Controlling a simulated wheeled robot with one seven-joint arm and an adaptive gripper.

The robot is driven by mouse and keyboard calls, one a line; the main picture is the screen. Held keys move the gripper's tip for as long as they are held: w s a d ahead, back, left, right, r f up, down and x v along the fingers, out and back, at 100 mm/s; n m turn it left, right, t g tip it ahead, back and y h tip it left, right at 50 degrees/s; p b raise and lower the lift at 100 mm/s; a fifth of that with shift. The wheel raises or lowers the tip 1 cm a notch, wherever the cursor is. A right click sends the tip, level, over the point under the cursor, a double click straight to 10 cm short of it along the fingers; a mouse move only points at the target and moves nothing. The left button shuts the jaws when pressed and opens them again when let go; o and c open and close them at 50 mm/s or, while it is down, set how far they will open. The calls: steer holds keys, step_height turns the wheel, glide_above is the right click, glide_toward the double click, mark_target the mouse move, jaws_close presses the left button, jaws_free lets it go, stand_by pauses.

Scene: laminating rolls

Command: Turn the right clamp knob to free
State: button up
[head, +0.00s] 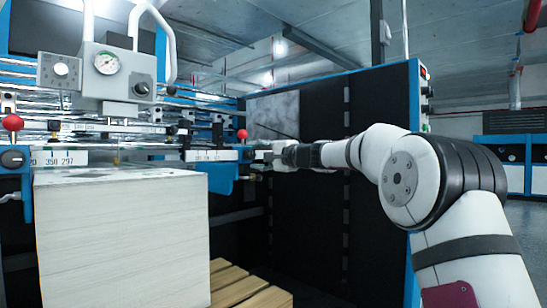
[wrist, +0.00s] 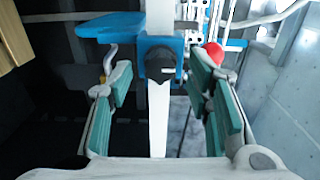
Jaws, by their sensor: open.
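The right clamp knob (wrist: 160,66) is a black round knob on a blue clamp block (wrist: 160,46). In the wrist view it sits between and beyond the two teal-padded fingers of my gripper (wrist: 162,92), and neither finger visibly touches it. In the head view my gripper (head: 264,151) reaches in from the right to the right end of the rail. Its fingers are open and hold nothing. The knob is small there and hard to make out beside the fingers.
A red ball lever (head: 242,134) stands just above the right clamp, close behind the right finger in the wrist view (wrist: 214,52). The left clamp knob (head: 13,158) is at the far left. A tall white stack (head: 122,240) stands below the rail, beside a wooden pallet (head: 240,288).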

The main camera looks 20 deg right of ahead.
steer(key=v, duration=0.9)
steer(key=shift+s, duration=0.35)
steer(key=shift+d, duration=0.15)
steer(key=s+a+f+n+g, duration=0.4)
steer(key=s+a+f, duration=0.2)
steer(key=s+a, duration=0.4)
steer(key=s+a+f+n+g, duration=0.3)
steer(key=s+a+f+g, duration=0.3)
steer(key=s, duration=0.6)
steer(key=s+d+f+n+g+h, duration=0.25)
steer(key=s+f, duration=0.35)
steer(key=s, duration=0.5)
steer(key=s+d+f+n+g+h, duration=0.1)
steer(key=s+d+f+h, duration=0.15)
steer(key=s+f, duration=0.65)
steer(key=s+d+f+n+g+h, duration=0.1)
steer(key=s+d+f+g+h, duration=0.2)
steer(key=s, duration=1.1)
step_height(320, 180, up, 31)
steer(key=t+p, duration=0.5)
steer(key=p, duration=2.5)
steer(key=shift+s+d+r+n, duration=0.15)
steer(key=shift+s+d+n, duration=0.2)
steer(key=shift+s, duration=0.05)
